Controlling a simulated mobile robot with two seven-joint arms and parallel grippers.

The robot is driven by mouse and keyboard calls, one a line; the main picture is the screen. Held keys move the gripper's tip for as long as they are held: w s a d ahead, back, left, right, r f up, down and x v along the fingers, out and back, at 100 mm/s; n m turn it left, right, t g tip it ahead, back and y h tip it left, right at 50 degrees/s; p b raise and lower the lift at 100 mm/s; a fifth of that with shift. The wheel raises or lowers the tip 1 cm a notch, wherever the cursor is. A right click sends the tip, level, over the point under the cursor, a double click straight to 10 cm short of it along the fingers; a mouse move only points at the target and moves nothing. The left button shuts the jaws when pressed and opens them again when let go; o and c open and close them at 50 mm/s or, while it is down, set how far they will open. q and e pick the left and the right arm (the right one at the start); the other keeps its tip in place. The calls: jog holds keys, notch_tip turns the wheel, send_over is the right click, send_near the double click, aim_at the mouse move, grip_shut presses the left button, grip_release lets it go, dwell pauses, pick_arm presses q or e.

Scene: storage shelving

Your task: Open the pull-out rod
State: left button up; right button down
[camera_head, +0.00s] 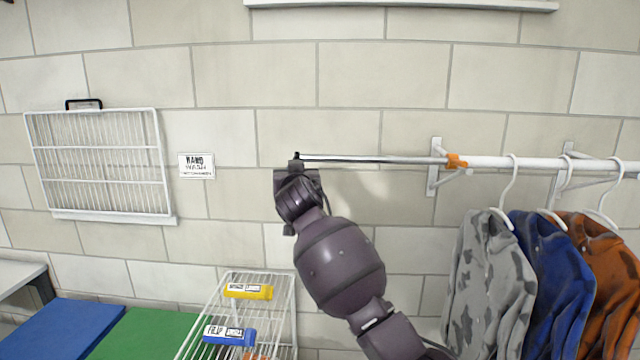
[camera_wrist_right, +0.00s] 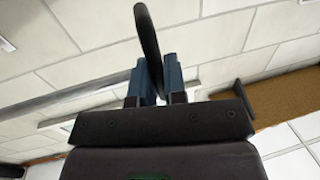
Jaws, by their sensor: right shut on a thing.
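The pull-out rod (camera_head: 380,159) is a thin grey bar that runs left along the wall from an orange collar (camera_head: 457,161) on a thicker white rail (camera_head: 540,163). A long length of it shows outside the collar. My right gripper (camera_head: 296,164) is at the rod's far left end. In the right wrist view my right gripper (camera_wrist_right: 157,82) has its two blue-grey fingers shut on a black curved end piece (camera_wrist_right: 148,40) of the rod. In the head view my gripper's body partly hides this grip. My left gripper is not in view.
Grey, blue and orange shirts (camera_head: 490,270) hang from the white rail at right. A wire rack panel (camera_head: 98,165) and a small sign (camera_head: 197,166) are on the wall at left. A wire basket (camera_head: 286,310) with coloured labels stands below.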

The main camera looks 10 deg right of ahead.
jog(key=shift+w+a, duration=0.25)
jog(key=shift+a, duration=0.7)
jog(key=c, duration=1.2)
grip_release()
jog(key=s, duration=1.1)
jog(key=shift+a+b, duration=0.2)
jog(key=shift+b, duration=0.1)
jog(key=shift+w, duration=0.1)
